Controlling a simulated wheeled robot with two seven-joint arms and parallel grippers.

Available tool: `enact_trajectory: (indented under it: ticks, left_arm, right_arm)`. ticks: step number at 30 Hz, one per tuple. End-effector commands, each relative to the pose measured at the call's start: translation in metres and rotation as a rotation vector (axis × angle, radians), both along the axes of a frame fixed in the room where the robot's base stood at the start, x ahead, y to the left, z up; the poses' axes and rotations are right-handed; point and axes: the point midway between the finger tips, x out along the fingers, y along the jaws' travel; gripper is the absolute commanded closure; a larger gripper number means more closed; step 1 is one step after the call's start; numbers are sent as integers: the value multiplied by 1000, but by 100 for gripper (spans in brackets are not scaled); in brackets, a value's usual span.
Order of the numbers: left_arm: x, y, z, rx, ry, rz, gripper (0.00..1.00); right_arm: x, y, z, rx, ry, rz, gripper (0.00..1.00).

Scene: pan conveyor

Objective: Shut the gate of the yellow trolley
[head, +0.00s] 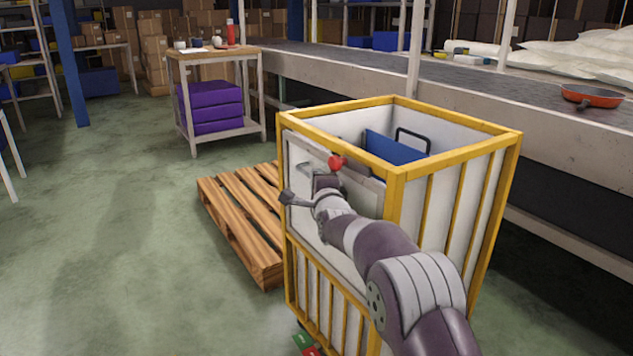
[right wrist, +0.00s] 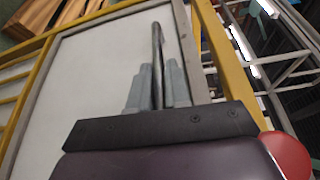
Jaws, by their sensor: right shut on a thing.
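The yellow trolley (head: 456,210) stands in front of me, with a yellow frame and white walls. Its gate (head: 300,212) is a pale panel with a grey rim on the upper part of the side facing left. The gate stands upright, close to the frame; I cannot tell whether it is fully flush. A red knob (head: 336,162) is near its top edge. My right gripper (head: 308,178) is at the gate's outer face. In the right wrist view its fingers (right wrist: 158,88) are shut on the gate's dark handle bar (right wrist: 157,40). My left gripper is not in view.
A blue item (head: 392,147) is inside the trolley. A wooden pallet (head: 240,225) lies on the floor just left of it. The conveyor (head: 340,68) runs behind, carrying a red pan (head: 592,96). A small table (head: 212,54) stands behind the pallet. Floor at left is clear.

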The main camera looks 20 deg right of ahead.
Motion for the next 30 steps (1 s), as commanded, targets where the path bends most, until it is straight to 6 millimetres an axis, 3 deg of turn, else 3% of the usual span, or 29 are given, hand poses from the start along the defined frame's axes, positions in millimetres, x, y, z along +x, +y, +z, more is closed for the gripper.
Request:
enact_trajectory:
  ticks: [1,3,14,30]
  left_arm:
    - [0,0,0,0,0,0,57]
    - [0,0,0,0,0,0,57]
    - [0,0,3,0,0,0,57]
    - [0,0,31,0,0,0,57]
  right_arm:
    - [0,-4,6,1,-14,-7,76]
    - [0,-4,6,1,-13,-6,62]
    - [-6,-2,6,0,-9,-4,62]
    - [-114,6,10,1,-9,-5,62]
